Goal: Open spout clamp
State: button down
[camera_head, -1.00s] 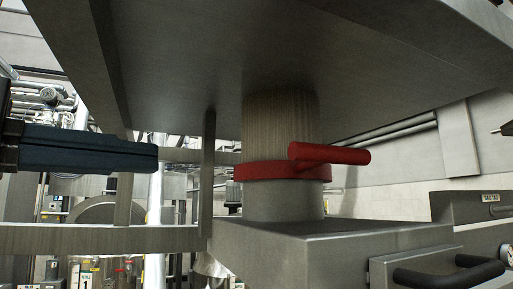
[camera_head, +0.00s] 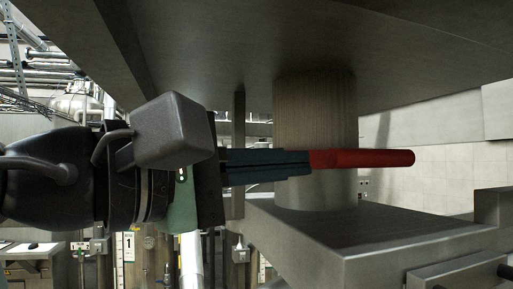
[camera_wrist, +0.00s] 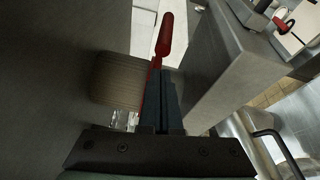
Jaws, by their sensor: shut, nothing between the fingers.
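The spout clamp's red handle (camera_head: 375,158) points right across the spout (camera_head: 314,105) in the head view. Its ring is mostly hidden behind the handle and my fingers. My gripper (camera_head: 308,164) is shut and empty, its dark fingers reaching in from the left with the tips at the handle's near end. In the wrist view the red handle (camera_wrist: 165,35) extends up beyond my gripper's tips (camera_wrist: 165,71). A strip of the red ring (camera_wrist: 151,95) shows beside the fingers on their left, against the spout (camera_wrist: 117,80). I cannot tell whether the fingers touch the red parts.
A large metal hopper underside (camera_head: 230,50) hangs over the spout. A metal box (camera_head: 350,232) stands below it, close under the fingers. A thin upright post (camera_head: 239,120) stands left of the spout. Free space shows right of the handle's end.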

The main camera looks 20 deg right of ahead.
jog(key=shift+s+d, duration=0.2)
jog(key=shift+d, duration=0.05)
jog(key=shift+s, duration=0.1)
